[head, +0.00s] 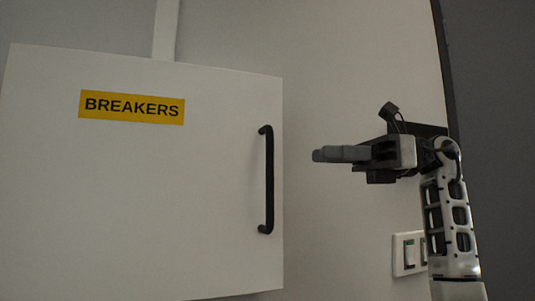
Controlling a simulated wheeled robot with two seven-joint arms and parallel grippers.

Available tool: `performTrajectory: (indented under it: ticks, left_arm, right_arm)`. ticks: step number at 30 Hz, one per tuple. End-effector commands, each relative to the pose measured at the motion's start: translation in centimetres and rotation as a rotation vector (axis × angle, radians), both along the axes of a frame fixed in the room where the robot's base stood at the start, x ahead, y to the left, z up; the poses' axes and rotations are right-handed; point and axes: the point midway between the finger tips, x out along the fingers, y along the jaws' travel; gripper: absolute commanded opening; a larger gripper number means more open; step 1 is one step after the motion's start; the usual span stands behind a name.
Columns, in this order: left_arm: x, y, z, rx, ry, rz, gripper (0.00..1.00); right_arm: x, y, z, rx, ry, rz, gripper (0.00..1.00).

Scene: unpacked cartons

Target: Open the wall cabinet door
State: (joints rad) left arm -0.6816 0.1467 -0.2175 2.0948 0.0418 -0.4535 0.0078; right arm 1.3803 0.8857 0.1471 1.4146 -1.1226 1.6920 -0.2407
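The wall cabinet door (150,200) is a white panel filling the left of the head view, with a yellow BREAKERS label (132,107). It looks shut. Its black vertical bar handle (269,180) is near the door's right edge. My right gripper (318,155) is to the right of the handle, level with its upper part, with its fingers pointing left. A visible gap lies between the fingertips and the handle. The fingers are seen side-on and overlap, so their opening cannot be judged. My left gripper is not in view.
A white wall switch plate (401,254) is low on the wall, partly hidden behind my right arm. A pale vertical trunking strip (165,30) runs up from the cabinet top. The wall (335,230) between door and arm is bare. A dark edge bounds the wall at right.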

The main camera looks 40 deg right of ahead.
Motion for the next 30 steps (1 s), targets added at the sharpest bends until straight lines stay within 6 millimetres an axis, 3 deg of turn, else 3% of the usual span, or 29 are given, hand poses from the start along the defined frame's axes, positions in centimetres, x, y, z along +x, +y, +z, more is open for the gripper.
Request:
performTrajectory:
  ticks: [6,12,18,27,30]
  left_arm:
    - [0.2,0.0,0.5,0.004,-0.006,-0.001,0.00]
    - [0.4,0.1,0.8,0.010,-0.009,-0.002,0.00]
    - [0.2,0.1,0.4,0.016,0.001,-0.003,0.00]
    - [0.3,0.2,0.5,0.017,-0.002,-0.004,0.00]
    - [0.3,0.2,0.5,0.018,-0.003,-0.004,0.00]
  right_arm:
    - [2.0,4.6,0.1,-0.001,-0.001,0.005,0.25]
    - [3.5,7.5,0.1,0.000,0.000,0.002,0.25]
    - [4.1,8.9,0.0,0.000,0.002,0.000,0.25]
    - [4.2,9.1,0.0,0.000,0.002,-0.001,0.25]
    - [4.2,9.1,0.0,0.000,0.001,-0.001,0.00]
